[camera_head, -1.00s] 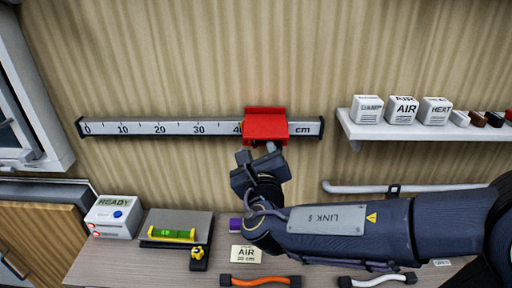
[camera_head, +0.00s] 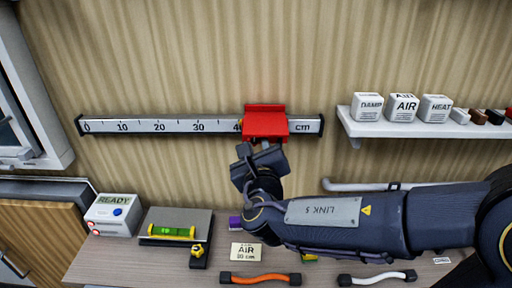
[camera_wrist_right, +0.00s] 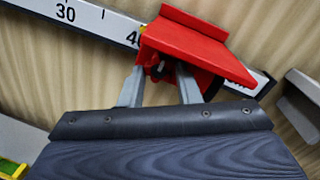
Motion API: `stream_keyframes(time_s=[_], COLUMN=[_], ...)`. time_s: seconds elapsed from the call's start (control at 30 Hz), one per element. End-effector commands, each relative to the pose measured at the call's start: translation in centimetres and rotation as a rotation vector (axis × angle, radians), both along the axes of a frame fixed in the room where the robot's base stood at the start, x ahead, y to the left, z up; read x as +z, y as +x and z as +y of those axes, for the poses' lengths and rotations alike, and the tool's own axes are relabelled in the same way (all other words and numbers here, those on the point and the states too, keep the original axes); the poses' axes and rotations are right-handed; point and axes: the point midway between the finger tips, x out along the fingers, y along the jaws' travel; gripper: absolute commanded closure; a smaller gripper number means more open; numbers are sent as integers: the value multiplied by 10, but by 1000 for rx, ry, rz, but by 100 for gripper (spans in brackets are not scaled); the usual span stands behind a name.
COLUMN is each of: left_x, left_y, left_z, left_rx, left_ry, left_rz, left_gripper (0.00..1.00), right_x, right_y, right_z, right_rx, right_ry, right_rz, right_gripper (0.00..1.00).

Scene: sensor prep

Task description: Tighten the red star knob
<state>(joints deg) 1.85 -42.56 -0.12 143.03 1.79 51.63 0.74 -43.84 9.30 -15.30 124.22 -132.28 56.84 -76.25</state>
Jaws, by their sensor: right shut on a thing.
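A red carriage (camera_head: 266,122) sits on the wall scale rail (camera_head: 160,127), just right of the 40 mark. My right gripper (camera_head: 258,149) is directly below the carriage, with its fingers pointing up at its underside. In the right wrist view, its two grey fingers (camera_wrist_right: 160,88) reach under the red carriage (camera_wrist_right: 195,48). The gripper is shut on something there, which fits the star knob. The knob itself is hidden by the carriage and fingers, so its shape cannot be made out. My left gripper is out of view.
A shelf (camera_head: 420,129) at right holds white blocks marked DAMP, AIR and HEAT. The bench below holds a READY box (camera_head: 113,215), a green level (camera_head: 172,232), an AIR card (camera_head: 246,251), an orange handle (camera_head: 260,280) and a white handle (camera_head: 377,279).

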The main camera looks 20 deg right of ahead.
Motion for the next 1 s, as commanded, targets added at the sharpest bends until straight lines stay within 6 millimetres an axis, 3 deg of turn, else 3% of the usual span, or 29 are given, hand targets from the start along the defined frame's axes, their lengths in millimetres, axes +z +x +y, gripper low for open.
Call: stream_keyframes(time_s=[0.27, 1.0], left_x=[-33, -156], left_y=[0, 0], left_z=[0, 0], left_rx=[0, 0], left_ry=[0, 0], left_rz=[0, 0], left_gripper=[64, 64], right_x=[-8, -11], right_y=[0, 1], right_z=[0, 2], right_rx=[0, 0], right_ry=[138, 801], right_rz=[-41, -231], right_gripper=[93, 93])
